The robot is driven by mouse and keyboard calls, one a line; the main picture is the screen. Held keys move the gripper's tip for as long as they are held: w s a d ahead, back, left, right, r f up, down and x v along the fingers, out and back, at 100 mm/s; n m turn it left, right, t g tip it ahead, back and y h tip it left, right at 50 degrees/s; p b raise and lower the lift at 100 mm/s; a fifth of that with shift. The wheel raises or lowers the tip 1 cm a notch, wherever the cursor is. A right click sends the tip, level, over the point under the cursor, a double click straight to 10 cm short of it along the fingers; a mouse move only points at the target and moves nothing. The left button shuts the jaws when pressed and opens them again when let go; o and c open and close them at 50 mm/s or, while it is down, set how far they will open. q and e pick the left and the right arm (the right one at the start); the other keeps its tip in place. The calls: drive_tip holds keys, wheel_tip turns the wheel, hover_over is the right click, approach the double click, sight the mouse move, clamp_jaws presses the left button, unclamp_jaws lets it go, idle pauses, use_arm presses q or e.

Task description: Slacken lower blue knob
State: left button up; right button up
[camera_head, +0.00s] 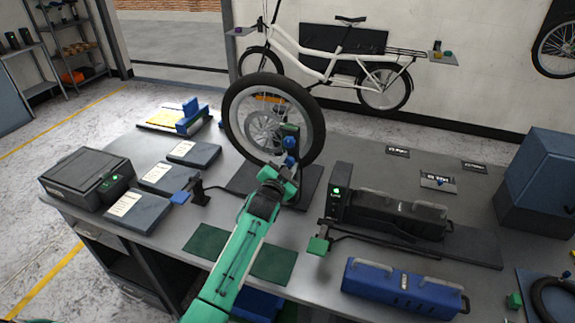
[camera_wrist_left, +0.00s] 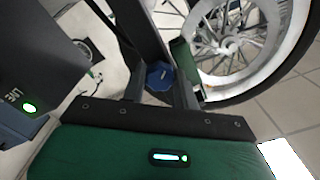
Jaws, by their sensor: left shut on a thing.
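A bike wheel (camera_head: 232,125) stands upright in a dark stand on the grey workbench. Two blue knobs sit on the stand post beside the wheel, an upper one (camera_head: 290,142) and a lower one (camera_head: 290,160). My left gripper (camera_head: 287,172) is at the lower knob, its arm reaching up from the bottom of the picture. In the left wrist view, a blue knob (camera_wrist_left: 160,76) lies between the dark fingers, which are shut on it. The fingers partly hide the knob. My right gripper is not in view.
A black battery case (camera_head: 400,212) and a blue case (camera_head: 400,290) lie right of the arm. A dark green mat (camera_head: 205,241) lies under it. Grey tablets (camera_head: 135,210) and a black box (camera_head: 85,175) are at left. A large blue box (camera_head: 540,170) stands far right.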

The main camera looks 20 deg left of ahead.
use_arm(q)
drive_tip(key=o, duration=1)
drive_tip(key=shift+f, duration=0.1)
drive_tip(key=shift+s, duration=0.1)
drive_tip(key=s+b, duration=0.1)
drive_tip(key=s, duration=0.3)
drive_tip(key=s+b, duration=0.1)
drive_tip(key=s, duration=0.4)
drive_tip(key=s+b, duration=0.1)
drive_tip(key=s, duration=0.3)
drive_tip(key=shift+s+a, duration=0.25)
drive_tip(key=shift+s, duration=0.05)
